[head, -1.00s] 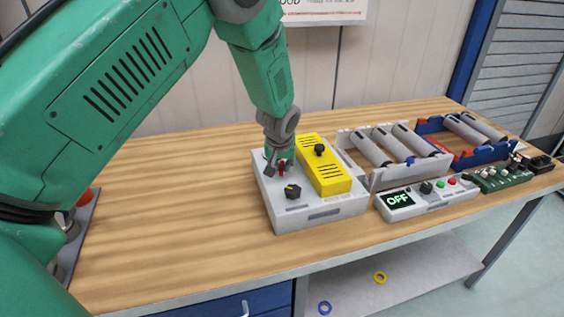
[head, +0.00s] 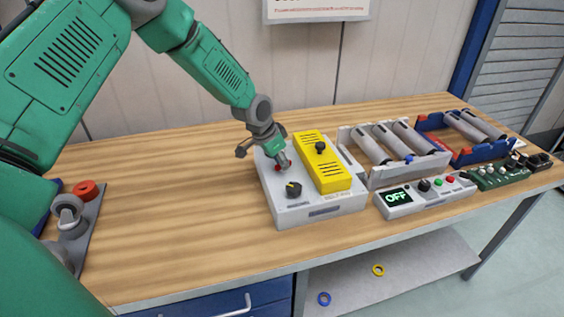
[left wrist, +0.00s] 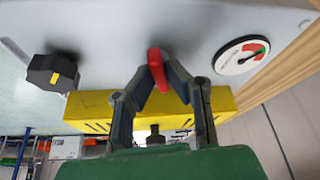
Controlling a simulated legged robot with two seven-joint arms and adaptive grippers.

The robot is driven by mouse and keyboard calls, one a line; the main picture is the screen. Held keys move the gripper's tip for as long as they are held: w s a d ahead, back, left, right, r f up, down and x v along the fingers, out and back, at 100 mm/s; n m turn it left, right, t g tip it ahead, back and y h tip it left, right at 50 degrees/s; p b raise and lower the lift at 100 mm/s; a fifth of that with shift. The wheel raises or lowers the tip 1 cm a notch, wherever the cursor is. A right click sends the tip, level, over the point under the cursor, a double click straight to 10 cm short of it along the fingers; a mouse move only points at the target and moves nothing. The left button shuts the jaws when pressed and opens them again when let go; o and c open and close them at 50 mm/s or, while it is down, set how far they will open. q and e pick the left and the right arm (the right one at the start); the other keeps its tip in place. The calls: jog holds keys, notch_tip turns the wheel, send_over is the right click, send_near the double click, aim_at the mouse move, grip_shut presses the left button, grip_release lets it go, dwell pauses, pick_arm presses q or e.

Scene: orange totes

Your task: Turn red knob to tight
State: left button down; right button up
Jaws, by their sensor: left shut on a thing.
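The red knob (left wrist: 157,68) stands on the white box (head: 330,210), beside its yellow block (head: 321,165). In the left wrist view both fingers of my left gripper (left wrist: 160,82) close on the red knob from either side. In the head view my left gripper (head: 281,165) reaches down onto the box and mostly covers the knob. A round gauge (left wrist: 241,55) with green and red zones is beside the knob. Its needle is too small to read surely. A black knob (head: 293,189) with a yellow mark sits at the box's front. My right gripper is out of view.
A control unit reading OFF (head: 399,197) stands to the right.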

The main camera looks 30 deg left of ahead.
pick_arm(q)
jog(key=shift+w+a+m+g+h+b, duration=0.15)
jog(key=shift+m+g+h+b, duration=0.25)
jog(key=shift+m, duration=1.1)
jog(key=c, duration=1.6)
grip_release()
jog(key=shift+w+f, duration=0.15)
jog(key=shift+f, duration=0.05)
jog(key=shift+r, duration=0.25)
jog(key=v, duration=1.1)
jog(key=shift+a, duration=0.25)
